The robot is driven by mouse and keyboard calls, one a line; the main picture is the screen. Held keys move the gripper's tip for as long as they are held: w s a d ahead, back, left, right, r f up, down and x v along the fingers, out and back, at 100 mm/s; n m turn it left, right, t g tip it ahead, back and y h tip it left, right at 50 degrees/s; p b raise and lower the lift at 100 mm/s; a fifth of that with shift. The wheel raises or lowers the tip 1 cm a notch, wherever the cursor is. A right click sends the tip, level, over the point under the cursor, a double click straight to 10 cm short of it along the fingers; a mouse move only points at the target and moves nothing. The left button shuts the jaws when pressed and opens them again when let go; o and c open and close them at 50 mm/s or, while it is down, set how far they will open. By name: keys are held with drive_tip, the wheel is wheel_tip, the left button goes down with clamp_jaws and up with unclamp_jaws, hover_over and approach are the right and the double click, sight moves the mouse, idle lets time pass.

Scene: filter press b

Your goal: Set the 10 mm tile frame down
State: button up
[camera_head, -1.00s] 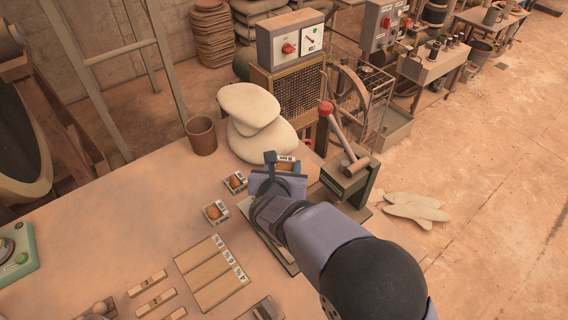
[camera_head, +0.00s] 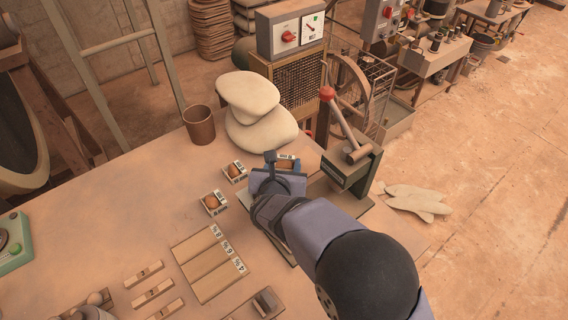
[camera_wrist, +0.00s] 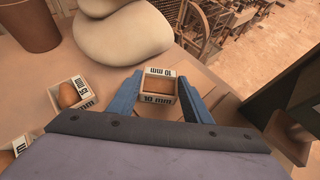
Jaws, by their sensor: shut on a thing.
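The 10 mm tile frame (camera_wrist: 158,99) is a small pale box with "10 mm" labels and brown material inside. My gripper (camera_wrist: 157,97) is shut on it, a blue finger along each side. In the head view the frame (camera_head: 287,163) shows only partly, behind my gripper (camera_head: 283,166) and wrist. It is upright, near the table's far right side, between the press and the other frames. I cannot tell whether its underside touches the table. Two similar labelled frames stand to its left, one farther (camera_head: 235,172) and one nearer (camera_head: 214,203), each holding a brown lump.
A lever press (camera_head: 350,165) stands close on the right. Pale rounded sacks (camera_head: 260,130) and a brown cup (camera_head: 199,125) stand behind. A board marked 8, 6 and 4 (camera_head: 210,262) lies in front. The table (camera_head: 120,210) is clear at left centre.

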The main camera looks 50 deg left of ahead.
drive_tip(key=shift+f+b, duration=0.55)
drive_tip(key=shift+b, duration=0.1)
drive_tip(key=o, duration=1.4)
drive_tip(key=shift+b+v, duration=0.55)
drive_tip(key=shift+v, duration=3.15)
drive_tip(key=shift+w, duration=0.1)
